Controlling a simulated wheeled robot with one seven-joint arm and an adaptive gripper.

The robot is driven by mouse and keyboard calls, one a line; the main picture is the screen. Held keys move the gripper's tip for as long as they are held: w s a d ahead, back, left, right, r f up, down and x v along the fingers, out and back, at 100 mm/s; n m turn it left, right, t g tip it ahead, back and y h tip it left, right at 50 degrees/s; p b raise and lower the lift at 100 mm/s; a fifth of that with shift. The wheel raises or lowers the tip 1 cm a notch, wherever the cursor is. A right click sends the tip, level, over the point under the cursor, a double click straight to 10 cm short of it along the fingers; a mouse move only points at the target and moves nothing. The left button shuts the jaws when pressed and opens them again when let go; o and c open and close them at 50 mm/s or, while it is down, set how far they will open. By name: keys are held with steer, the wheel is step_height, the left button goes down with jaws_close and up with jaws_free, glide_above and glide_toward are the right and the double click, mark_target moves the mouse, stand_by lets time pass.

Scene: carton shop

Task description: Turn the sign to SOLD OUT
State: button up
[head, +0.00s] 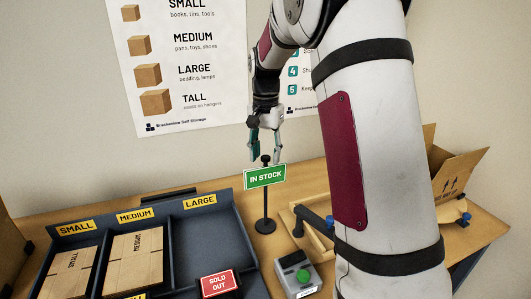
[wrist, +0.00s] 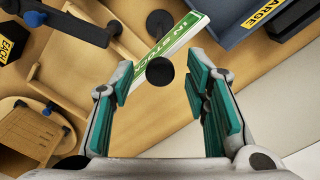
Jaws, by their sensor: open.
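The sign (head: 264,176) is a green board reading IN STOCK, upright on a black post with a round base and a black knob on top. In the wrist view the sign (wrist: 165,45) is seen from above, with its knob (wrist: 160,71) between and just beyond my fingertips. My gripper (head: 266,148) is open and empty, above the knob in the head view. In the wrist view my gripper (wrist: 163,88) shows its teal finger pads apart on either side, not touching the sign.
A dark tray (head: 240,236) with SMALL, MEDIUM and LARGE bays holds flat cartons; its LARGE bay looks empty. A red SOLD OUT sign (head: 219,284) stands at its front. A green-button box (head: 299,273), a wooden frame (head: 312,232) and an open carton (head: 456,172) lie to the right.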

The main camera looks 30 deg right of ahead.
jaws_close()
